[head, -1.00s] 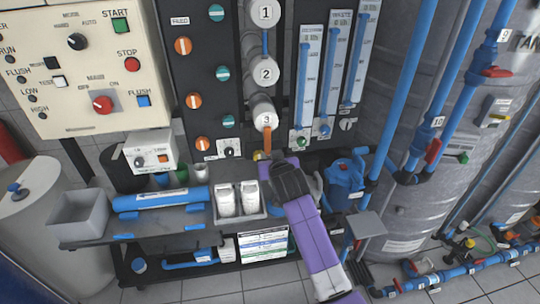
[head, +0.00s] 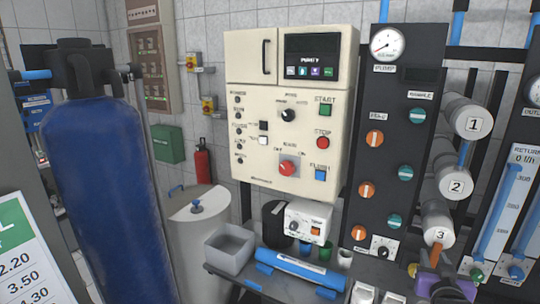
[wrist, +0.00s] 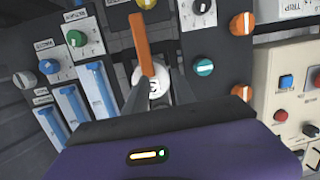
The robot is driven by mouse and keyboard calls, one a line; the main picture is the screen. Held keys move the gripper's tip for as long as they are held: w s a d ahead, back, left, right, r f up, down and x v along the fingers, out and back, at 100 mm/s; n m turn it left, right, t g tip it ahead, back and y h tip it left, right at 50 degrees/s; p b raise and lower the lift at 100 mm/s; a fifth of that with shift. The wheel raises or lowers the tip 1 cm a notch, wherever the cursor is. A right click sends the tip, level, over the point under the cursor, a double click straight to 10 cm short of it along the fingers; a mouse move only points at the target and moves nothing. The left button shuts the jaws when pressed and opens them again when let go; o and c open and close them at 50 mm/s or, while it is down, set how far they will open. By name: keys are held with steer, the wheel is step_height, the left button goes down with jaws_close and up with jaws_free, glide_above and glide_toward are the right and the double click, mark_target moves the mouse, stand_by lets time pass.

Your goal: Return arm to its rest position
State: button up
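My gripper (wrist: 158,88) shows in the wrist view with its two dark fingers apart. The white end cap numbered 3 (wrist: 150,76) and its orange handle (wrist: 142,42) appear between and beyond the fingertips. I cannot tell whether the fingers touch them. Nothing is clearly held. In the head view, my purple and black arm end shows at the lower right edge, just below cylinder 3 (head: 437,232) and its orange handle (head: 436,256). Most of my arm is outside this view.
The cream control panel (head: 290,110) stands left of the dark valve panel (head: 392,150). A grey bin (head: 229,249), a blue cylinder (head: 290,268) and a small control box (head: 309,222) sit on the bench below. A large blue tank (head: 105,190) stands at the left.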

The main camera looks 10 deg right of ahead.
steer(key=s+a+f+n+t+y, duration=0.3)
steer(key=s+a+n+t+y, duration=0.15)
steer(key=s+a, duration=1.55)
steer(key=s+a+g+y, duration=0.1)
steer(key=s+a+g, duration=0.1)
steer(key=s, duration=1)
steer(key=s+a+f+n+g+y, duration=0.1)
steer(key=s+a, duration=0.4)
steer(key=s, duration=0.7)
steer(key=shift+s+f+g+y, duration=0.2)
steer(key=shift+s+g+y, duration=0.15)
steer(key=shift+y, duration=0.4)
